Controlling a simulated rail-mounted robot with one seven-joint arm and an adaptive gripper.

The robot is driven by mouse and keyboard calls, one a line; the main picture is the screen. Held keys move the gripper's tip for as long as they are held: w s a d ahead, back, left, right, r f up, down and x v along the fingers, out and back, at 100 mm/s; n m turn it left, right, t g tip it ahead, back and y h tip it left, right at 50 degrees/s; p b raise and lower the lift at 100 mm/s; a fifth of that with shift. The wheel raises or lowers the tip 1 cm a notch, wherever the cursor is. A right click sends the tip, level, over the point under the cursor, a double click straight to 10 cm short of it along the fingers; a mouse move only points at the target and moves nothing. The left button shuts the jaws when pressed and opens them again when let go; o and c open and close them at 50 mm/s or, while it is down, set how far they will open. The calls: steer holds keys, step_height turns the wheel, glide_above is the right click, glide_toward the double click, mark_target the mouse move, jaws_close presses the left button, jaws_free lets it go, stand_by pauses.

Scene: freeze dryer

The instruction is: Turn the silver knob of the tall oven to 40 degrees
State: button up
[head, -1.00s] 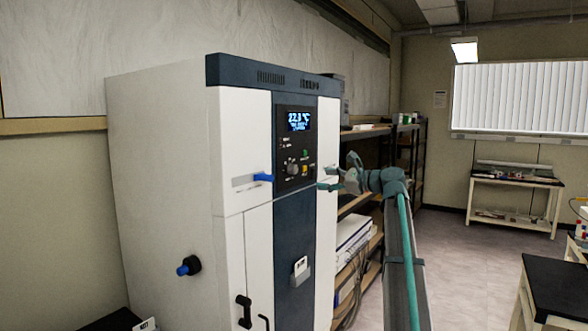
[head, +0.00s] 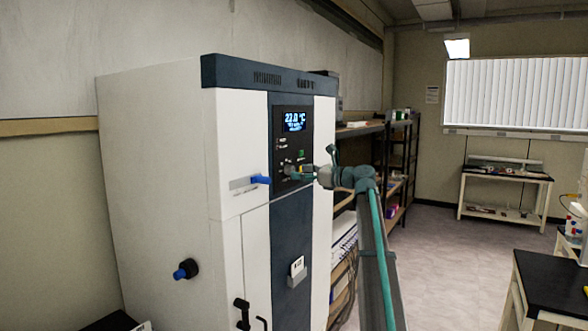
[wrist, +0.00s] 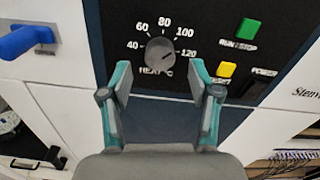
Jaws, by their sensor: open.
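The tall oven (head: 160,180) is a white cabinet with a dark blue front strip and a black control panel (head: 292,130). The silver knob (wrist: 160,52) is a round grey dial on that panel, with 40 to 120 printed around it. Its exact pointer direction is hard to tell. My gripper (wrist: 160,75) is open, with one teal-edged finger on each side just below the knob in the wrist view. I cannot tell whether a finger touches it. In the head view my gripper (head: 302,172) is at the panel and hides most of the knob.
A green button (wrist: 247,30) and a yellow button (wrist: 227,70) sit right of the knob. A blue handle (wrist: 27,40) sticks out on the left. The lit display (head: 295,121) is above. Shelves (head: 350,140) stand behind my arm. Open floor lies to the right.

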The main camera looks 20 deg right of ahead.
mark_target(290, 170)
steer(key=shift+p+x, duration=0.35)
steer(key=shift+x, duration=1.4)
steer(key=c, duration=1.2)
